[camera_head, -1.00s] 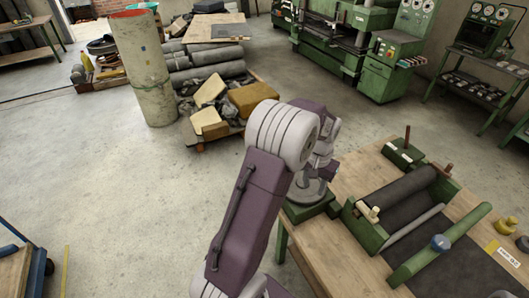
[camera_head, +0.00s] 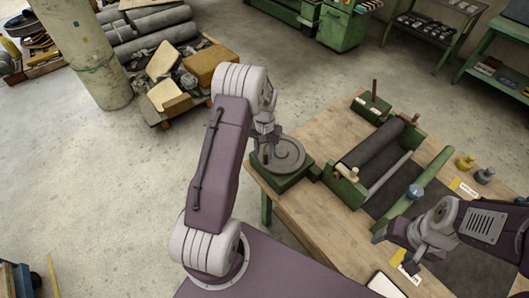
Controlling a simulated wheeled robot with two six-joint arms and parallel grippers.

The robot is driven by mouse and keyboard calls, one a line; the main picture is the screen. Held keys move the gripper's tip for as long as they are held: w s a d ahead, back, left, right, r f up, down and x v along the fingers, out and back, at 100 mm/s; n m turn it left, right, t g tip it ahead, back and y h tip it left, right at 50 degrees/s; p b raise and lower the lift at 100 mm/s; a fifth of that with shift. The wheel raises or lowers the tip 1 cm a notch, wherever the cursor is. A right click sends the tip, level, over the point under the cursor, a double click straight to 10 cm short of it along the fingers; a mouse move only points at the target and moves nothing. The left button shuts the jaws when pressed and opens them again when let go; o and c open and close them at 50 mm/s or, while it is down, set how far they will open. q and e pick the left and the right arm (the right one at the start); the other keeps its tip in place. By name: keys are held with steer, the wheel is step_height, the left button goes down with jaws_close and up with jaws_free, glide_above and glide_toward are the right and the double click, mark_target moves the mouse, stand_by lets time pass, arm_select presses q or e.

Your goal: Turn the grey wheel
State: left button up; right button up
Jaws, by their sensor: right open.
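The grey wheel (camera_head: 289,160) is a flat disc lying on a green base (camera_head: 282,181) at the left corner of the wooden workbench (camera_head: 318,222). My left gripper (camera_head: 266,149) points down at the wheel's left part. Its fingers are small and partly merge with the wheel, so I cannot tell whether they touch it or are open. My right gripper (camera_head: 386,236) is open at the front of the bench, right of the wheel and well apart from it. It is near the lower end of a green bar.
A green roller frame (camera_head: 346,190) with dark rollers stands right of the wheel. Yellow (camera_head: 465,163) and grey (camera_head: 484,175) weights stand at right. A loaded pallet stands behind on the floor.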

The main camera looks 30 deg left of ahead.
mark_target(265, 155)
arm_select(q)
step_height(265, 155, down, 2)
steer(key=shift+f, duration=0.2)
steer(key=shift+s+d+f, duration=0.1)
steer(key=shift+d+f, duration=0.15)
steer(key=shift+d, duration=0.05)
steer(key=shift+a, duration=0.15)
jaws_close()
stand_by(1.0)
